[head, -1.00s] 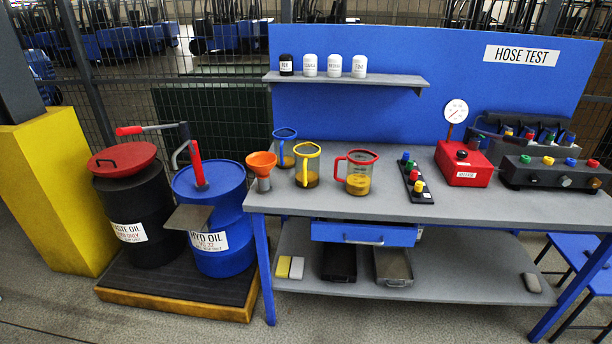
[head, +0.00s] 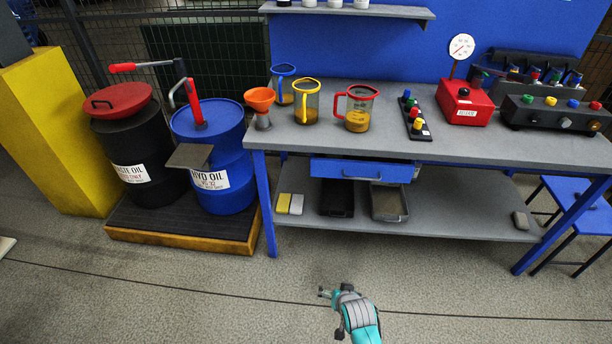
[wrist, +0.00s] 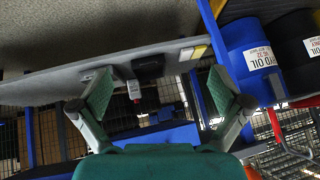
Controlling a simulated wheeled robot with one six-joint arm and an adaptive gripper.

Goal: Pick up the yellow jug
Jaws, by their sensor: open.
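The yellow jug (head: 307,113), a clear measuring jug with a yellow rim and handle and some amber liquid inside, stands upright on the grey workbench (head: 470,146). A blue-rimmed jug (head: 286,97) stands behind and left of it, and a red-rimmed jug (head: 357,119) to its right. My gripper (head: 325,294) is low in front of the bench, over the floor and well apart from the jug. In the wrist view my gripper (wrist: 168,100) has its two green-padded fingers spread with nothing between them. The jugs do not show in the wrist view.
An orange funnel (head: 260,98) stands just left of the jugs. Left of the bench are a blue drum (head: 230,140) and a black drum (head: 150,160). A blue drawer (head: 345,168) sits under the top. The floor in front is clear.

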